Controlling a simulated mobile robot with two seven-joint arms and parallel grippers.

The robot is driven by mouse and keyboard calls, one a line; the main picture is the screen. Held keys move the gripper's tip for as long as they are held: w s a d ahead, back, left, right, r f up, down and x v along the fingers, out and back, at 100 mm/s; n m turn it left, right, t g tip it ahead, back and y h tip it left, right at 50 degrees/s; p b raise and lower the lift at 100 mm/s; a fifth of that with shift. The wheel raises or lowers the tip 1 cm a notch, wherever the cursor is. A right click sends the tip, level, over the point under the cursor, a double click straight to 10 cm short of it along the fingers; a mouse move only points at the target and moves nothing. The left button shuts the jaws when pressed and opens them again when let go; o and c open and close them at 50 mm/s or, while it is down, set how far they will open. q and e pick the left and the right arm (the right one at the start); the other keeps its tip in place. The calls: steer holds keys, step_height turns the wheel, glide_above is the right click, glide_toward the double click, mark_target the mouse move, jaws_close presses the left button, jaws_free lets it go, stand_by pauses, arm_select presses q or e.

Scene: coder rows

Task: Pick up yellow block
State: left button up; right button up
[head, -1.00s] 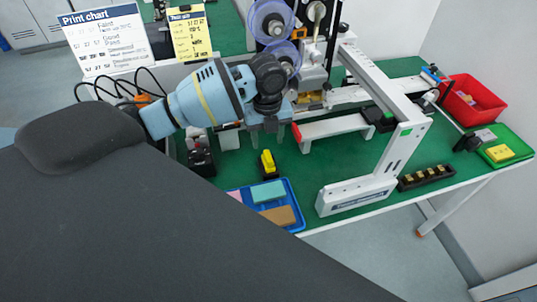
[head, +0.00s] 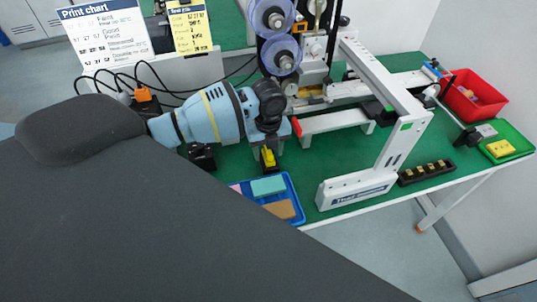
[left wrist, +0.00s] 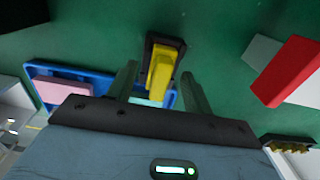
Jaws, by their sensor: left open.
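A yellow block (head: 269,157) stands on a small black holder on the green table, just behind the blue tray. In the left wrist view the yellow block (left wrist: 160,73) on its black holder (left wrist: 177,43) lies between the two finger lines. My left gripper (head: 268,146) is over the block, its fingers pointing down. In the left wrist view the gripper (left wrist: 159,76) is open, one finger on each side of the block, with gaps showing. Contact cannot be seen. My right gripper is not in view.
A blue tray (head: 296,203) with coloured blocks lies close in front. A white frame (head: 357,190) and a red-ended white beam (head: 335,121) stand to the right. A black box (head: 201,157) is left. Another yellow block (head: 500,147) lies in a green tray (head: 521,143).

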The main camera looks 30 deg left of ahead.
arm_select(q)
steer(key=c, duration=1.1)
steer(key=shift+r, duration=0.2)
steer(key=shift+r, duration=0.65)
steer(key=shift+s+d+r, duration=0.1)
steer(key=shift+s+r, duration=0.15)
steer(key=shift+r, duration=0.75)
steer(key=s+d, duration=0.2)
steer(key=s, duration=0.2)
steer(key=s+d+r, duration=0.1)
steer(key=s+d, duration=0.1)
steer(key=s, duration=0.3)
steer(key=s+d+p, duration=0.1)
steer(key=s+d, duration=0.1)
steer(key=s, duration=0.3)
steer(key=shift+d+r, duration=0.15)
steer(key=shift+d, duration=0.2)
